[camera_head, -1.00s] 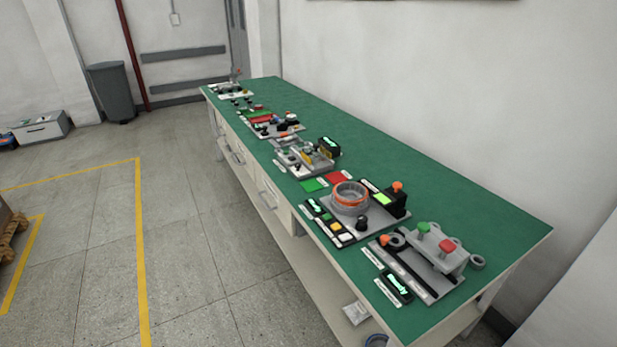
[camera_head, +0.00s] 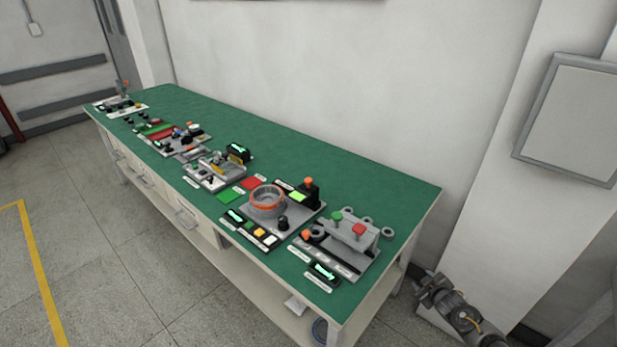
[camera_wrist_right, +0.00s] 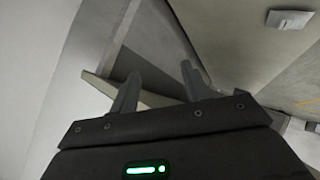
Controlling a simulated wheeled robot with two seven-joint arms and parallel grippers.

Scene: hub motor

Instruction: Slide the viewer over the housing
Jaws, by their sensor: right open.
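The housing looks to be the round grey ring with an orange band (camera_head: 267,201), standing on a grey plate on the green bench top. A black block with an orange knob on top (camera_head: 308,192), just behind and right of the ring, looks to be the viewer; it stands beside the ring, not over it. My right gripper (camera_head: 430,286) is at the lower right, off the bench's right end and well apart from both. Its two fingers are spread and empty in the right wrist view (camera_wrist_right: 158,84). My left gripper is not in view.
A grey fixture with green and red knobs (camera_head: 349,229) stands at the bench's near right end, with grey rings behind it. Several other stations line the green bench (camera_head: 330,170) to the far left. The strip along the wall is clear. A framed panel (camera_head: 570,120) hangs at right.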

